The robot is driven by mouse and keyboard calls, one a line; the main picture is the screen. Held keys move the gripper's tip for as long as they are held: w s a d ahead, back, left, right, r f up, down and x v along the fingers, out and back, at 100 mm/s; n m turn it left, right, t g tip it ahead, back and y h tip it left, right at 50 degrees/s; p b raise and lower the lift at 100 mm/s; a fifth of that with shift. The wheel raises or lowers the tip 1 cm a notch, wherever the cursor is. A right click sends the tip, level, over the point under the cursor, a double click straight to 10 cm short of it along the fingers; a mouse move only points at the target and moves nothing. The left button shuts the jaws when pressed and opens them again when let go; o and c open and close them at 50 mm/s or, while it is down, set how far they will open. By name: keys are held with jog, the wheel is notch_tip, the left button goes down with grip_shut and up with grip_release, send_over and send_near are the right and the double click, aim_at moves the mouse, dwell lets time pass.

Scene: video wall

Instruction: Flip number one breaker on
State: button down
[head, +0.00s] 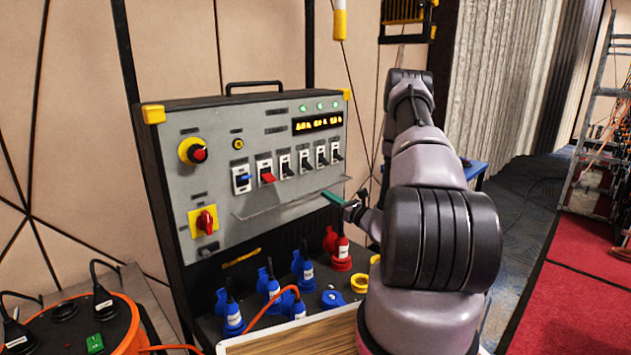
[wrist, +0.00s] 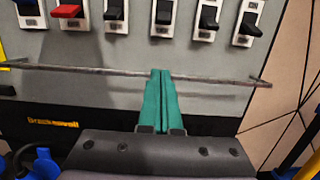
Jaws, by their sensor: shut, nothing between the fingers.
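A grey panel (head: 250,135) carries a row of breaker switches. From the left come a blue-handled breaker (head: 242,180), a red-handled breaker (head: 266,172) and several black-handled breakers (head: 305,162). Their number labels are too small to read, so I cannot tell which is number one. In the wrist view the fingertips (wrist: 160,73) lie below the middle black breakers, apart from the handles.
A thin clear guard with a rod-like edge (wrist: 90,69) runs below the breakers, and my fingers overlap it in view. Blue plugs (head: 268,284) and a red plug (head: 338,250) stand below the panel. A red knob (head: 199,154) and a red rotary switch (head: 205,221) sit left.

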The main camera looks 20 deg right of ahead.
aim_at(308, 166)
jog(key=x, duration=0.9)
jog(key=shift+a, duration=0.1)
jog(key=r, duration=0.3)
jog(key=shift+s+d, duration=0.2)
jog(key=shift+s, duration=0.05)
jog(key=shift+s+r, duration=0.25)
jog(key=shift+r, duration=0.15)
jog(key=shift+s+d+r+g, duration=0.1)
jog(key=shift+g, duration=0.2)
